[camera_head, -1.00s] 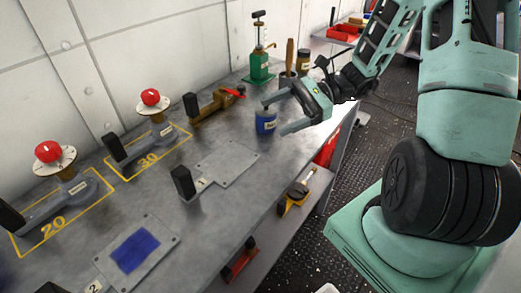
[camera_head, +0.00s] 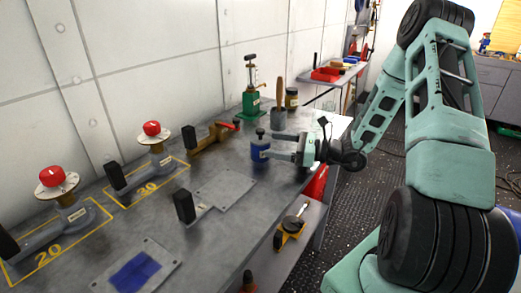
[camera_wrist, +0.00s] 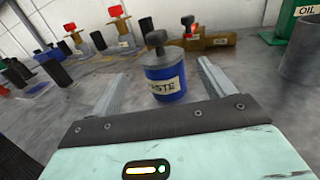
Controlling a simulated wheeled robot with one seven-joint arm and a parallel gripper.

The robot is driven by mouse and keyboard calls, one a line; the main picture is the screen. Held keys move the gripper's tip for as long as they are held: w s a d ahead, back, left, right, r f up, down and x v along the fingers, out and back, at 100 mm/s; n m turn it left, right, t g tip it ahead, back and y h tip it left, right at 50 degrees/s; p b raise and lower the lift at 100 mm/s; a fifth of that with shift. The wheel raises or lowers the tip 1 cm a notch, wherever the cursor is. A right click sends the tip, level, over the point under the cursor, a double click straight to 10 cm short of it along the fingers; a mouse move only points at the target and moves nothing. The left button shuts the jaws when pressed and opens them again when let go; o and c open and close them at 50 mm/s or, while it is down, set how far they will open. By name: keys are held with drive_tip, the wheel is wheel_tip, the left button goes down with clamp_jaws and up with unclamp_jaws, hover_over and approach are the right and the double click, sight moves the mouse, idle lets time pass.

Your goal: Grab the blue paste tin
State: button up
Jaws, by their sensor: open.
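The blue paste tin (camera_head: 260,154) stands upright on the grey workbench, with a dark knob on its lid. In the wrist view the tin (camera_wrist: 166,84) shows its label reading "PASTE" and sits between my two fingers, nearer the right one. My gripper (camera_head: 272,145) is level just above the bench, coming from the right, with its fingertips at the tin. In the wrist view my gripper (camera_wrist: 163,80) is open, and a gap shows on the left of the tin. Whether the right finger touches the tin I cannot tell.
A green oil pump (camera_head: 251,100), a grey cup with a brush (camera_head: 279,116) and a dark jar (camera_head: 291,99) stand behind the tin. A brass tool (camera_head: 208,138) lies to its left. A metal plate (camera_head: 222,187) lies in front. Red-knobbed fixtures (camera_head: 152,130) stand further left.

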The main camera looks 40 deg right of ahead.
sight(254, 138)
drive_tip(key=p+x, duration=0.1)
drive_tip(key=x, duration=0.6)
drive_tip(key=shift+w+d+r, duration=0.1)
drive_tip(key=shift+w+r, duration=0.05)
drive_tip(key=shift+w, duration=0.1)
drive_tip(key=shift+c, duration=0.3)
drive_tip(key=c, duration=1)
drive_tip(key=shift+c, duration=0.7)
drive_tip(key=shift+r, duration=0.1)
